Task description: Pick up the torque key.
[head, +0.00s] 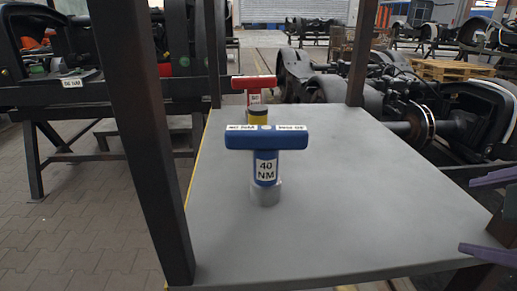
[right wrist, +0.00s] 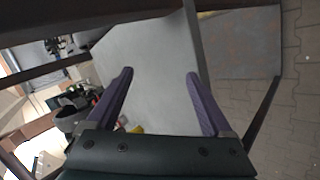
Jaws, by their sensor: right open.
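A blue T-shaped torque key (head: 266,143) with a "40 NM" label stands upright on the grey tabletop (head: 340,215), on a silver round foot. Behind it stands a red T-handled key (head: 254,84) with a white label. A yellow piece with a dark top (head: 258,117) stands between them, partly hidden by the blue handle. My right gripper (head: 466,215) is at the right edge of the head view, open and empty, well to the right of the blue key. Its two purple fingers are spread apart in the right wrist view (right wrist: 160,73). My left gripper is not in view.
Dark posts rise at the table's left front (head: 150,140) and at its far corners, including the back right (head: 362,50). Bogie wheels and axles (head: 420,120) lie beyond the right side. A dark workbench (head: 60,90) stands at the left. The tabletop right of the blue key is clear.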

